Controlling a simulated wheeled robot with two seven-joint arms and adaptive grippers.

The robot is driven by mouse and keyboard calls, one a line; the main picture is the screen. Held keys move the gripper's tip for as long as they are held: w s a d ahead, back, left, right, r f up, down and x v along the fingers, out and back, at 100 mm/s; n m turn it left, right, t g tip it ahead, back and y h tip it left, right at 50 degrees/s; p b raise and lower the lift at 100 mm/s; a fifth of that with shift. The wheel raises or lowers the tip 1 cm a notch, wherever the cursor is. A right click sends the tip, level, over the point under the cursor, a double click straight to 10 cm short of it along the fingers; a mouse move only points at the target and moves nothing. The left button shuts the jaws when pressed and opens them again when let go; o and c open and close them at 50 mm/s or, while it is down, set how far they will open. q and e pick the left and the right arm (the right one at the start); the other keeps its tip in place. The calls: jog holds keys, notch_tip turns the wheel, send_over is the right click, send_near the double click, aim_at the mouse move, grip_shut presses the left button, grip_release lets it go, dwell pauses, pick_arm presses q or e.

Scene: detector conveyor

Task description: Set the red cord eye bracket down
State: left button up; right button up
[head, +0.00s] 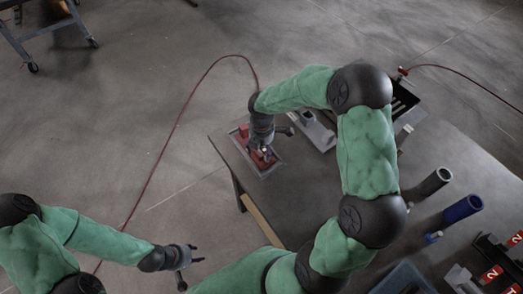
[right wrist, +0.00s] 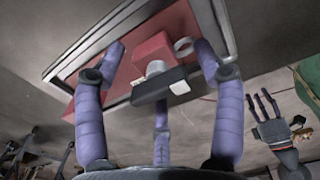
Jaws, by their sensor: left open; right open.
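The red cord eye bracket (right wrist: 158,46) is a red block with a pale ring on its side, seen close in the right wrist view. It lies in a shallow grey-rimmed tray (right wrist: 70,66) with a red floor. In the head view, red parts (head: 264,158) show under my right gripper (head: 263,147). My right gripper's fingers (right wrist: 160,62) are spread on either side of the bracket, apart from it as far as I can see. A dark block with a pale knob partly covers the bracket. My left gripper (head: 191,268) is open and empty, off the table at lower left.
The tray sits at the table's (head: 226,155) left corner. Behind my right arm are a grey fixture (head: 316,130) and a black slotted tray (head: 402,100). A grey tube (head: 432,184) and a blue tube (head: 461,208) stand at right. A red cord (head: 176,125) runs across the floor.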

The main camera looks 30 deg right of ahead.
notch_tip(320, 180, up, 10)
jog(key=shift+s+r+p, duration=0.1)
jog(key=shift+r+p, duration=0.1)
jog(key=shift+p, duration=0.85)
dwell(1.0)
